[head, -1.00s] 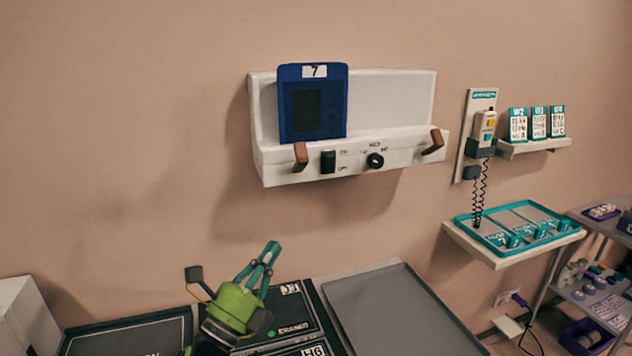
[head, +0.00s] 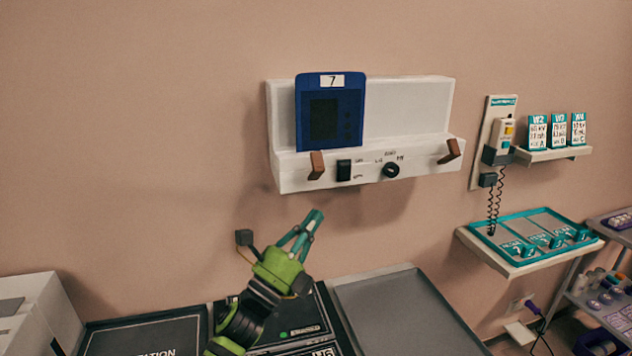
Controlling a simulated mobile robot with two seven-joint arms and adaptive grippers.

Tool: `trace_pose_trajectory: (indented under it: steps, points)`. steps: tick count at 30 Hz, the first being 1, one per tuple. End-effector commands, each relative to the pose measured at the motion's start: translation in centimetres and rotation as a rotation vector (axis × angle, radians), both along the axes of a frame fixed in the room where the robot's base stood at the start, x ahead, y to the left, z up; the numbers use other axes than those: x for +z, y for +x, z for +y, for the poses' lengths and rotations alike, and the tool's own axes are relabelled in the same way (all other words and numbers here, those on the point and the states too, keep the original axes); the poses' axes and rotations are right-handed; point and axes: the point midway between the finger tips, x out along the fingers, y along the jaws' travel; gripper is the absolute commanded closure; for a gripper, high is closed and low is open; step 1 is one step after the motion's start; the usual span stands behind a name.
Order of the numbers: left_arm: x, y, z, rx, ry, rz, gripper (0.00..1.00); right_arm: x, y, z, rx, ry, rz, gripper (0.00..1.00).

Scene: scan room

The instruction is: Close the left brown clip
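The left brown clip (head: 317,166) is on the front ledge of a white wall holder (head: 405,105), below the lower left corner of a blue panel marked 7 (head: 331,112). It stands nearly upright, leaning slightly left at its top. A second brown clip (head: 451,152) at the ledge's right end is tilted more. My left gripper (head: 315,216) is below the holder, pointing up and right. Its teal fingers come together at the tips and hold nothing; it is clear of the left clip. My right gripper is not in view.
A black switch (head: 344,170) and a round black knob (head: 391,170) sit on the ledge between the clips. A grey tray (head: 395,305) and dark cases lie below. A corded handset (head: 500,137) and a teal tray (head: 530,238) are at right. The wall left of the holder is clear.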

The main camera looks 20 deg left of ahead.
Motion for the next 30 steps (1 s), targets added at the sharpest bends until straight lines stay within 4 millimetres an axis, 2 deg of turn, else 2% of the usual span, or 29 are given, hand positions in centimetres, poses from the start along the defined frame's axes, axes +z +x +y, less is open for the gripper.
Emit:
trace_pose_trajectory:
  steps: [1, 4, 10, 30]
  points:
    - [1.2, 0.9, -0.4, -0.001, -0.003, -0.002, 1.00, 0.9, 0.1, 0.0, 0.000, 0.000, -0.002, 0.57]
    - [2.2, 2.4, -1.1, -0.002, -0.002, -0.001, 1.00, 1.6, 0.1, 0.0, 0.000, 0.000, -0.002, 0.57]
    - [4.1, 3.8, 0.2, 0.000, 0.001, 0.001, 1.00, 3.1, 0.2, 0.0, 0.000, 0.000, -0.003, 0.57]
    - [4.8, 4.2, 1.1, 0.000, -0.010, 0.015, 1.00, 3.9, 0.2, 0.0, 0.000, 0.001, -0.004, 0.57]
